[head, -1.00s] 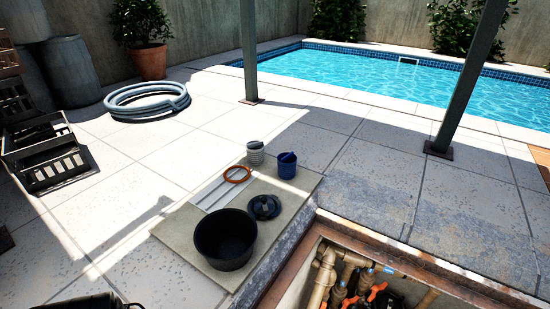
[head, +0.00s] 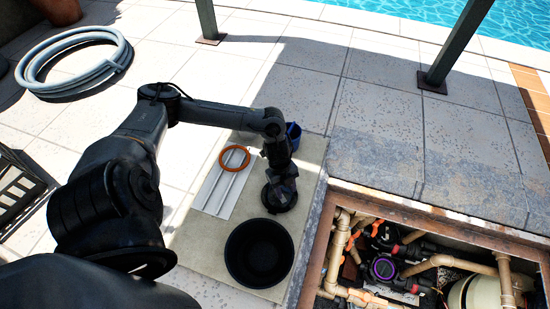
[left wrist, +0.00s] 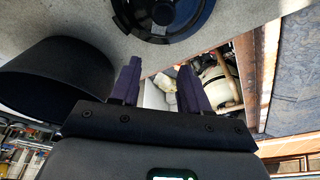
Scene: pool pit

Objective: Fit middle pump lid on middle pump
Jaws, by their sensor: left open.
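A round black pump lid (head: 280,197) lies on the beige mat beside the pit; it also shows at the top of the left wrist view (left wrist: 160,14). My left gripper (head: 283,180) is low over the lid in the head view and partly covers it. In the left wrist view its two dark purple fingers (left wrist: 158,78) are apart with nothing between them, and the lid lies beyond their tips. A pump with a purple ring (head: 383,268) sits among pipes in the pit; I cannot tell for sure that it is the middle pump. My right gripper is not in view.
A black bucket (head: 259,253) stands on the mat (head: 206,250) close to the lid. An orange ring (head: 234,158) lies on white strips. A blue cup (head: 294,135) is behind my gripper. The pit's rim (head: 310,260) borders the mat's right side.

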